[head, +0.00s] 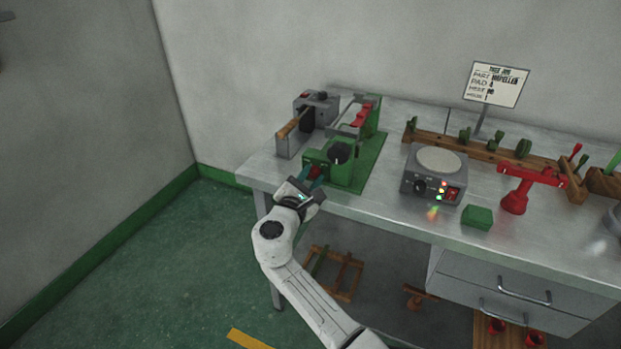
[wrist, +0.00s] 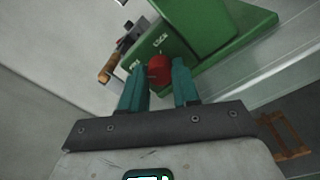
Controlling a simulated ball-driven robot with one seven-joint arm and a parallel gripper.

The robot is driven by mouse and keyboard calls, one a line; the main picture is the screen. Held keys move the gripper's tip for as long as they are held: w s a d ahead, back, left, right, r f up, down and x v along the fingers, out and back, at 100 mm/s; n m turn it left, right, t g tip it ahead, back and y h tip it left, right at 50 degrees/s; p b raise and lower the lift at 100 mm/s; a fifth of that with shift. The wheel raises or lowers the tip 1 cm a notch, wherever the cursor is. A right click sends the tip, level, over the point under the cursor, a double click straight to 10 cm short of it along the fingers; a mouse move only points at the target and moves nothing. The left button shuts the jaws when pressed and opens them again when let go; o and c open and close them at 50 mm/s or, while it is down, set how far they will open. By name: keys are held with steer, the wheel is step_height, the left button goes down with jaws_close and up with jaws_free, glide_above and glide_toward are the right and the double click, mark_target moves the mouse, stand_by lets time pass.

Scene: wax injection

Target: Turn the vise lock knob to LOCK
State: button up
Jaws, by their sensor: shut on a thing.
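The vise lock knob (wrist: 159,70) is a small red knob on the near face of the green vise (wrist: 200,28). In the head view my gripper (head: 314,175) reaches the vise's front left side, and only a bit of the red knob shows between the fingers.
To the right are a grey hot plate box (head: 436,174), a green block (head: 478,217) and a red stand (head: 514,198). A job sign (head: 496,84) stands at the back. The bench's front edge lies close to my arm.

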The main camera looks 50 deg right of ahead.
jaws_close()
steer(key=shift+f+m+b, duration=0.15)
steer(key=shift+m+b, duration=0.15)
steer(key=shift+b, duration=0.3)
steer(key=m+b, duration=0.2)
steer(key=shift+f+b, duration=0.2)
steer(key=shift+b, duration=0.15)
steer(key=m+b, duration=0.6)
steer(key=b, duration=0.2)
steer(key=shift+f+m, duration=0.15)
steer(key=shift+m, duration=0.15)
steer(key=m+b, duration=0.4)
steer(key=b, duration=0.1)
steer(key=shift+m+h, duration=0.3)
steer(key=shift+h, duration=0.1)
steer(key=m+b, duration=0.4)
steer(key=b, duration=0.1)
steer(key=shift+m+g, duration=0.3)
steer(key=shift+m, duration=0.1)
steer(key=shift+r, duration=0.2)
steer(key=o, duration=1)
jaws_free()
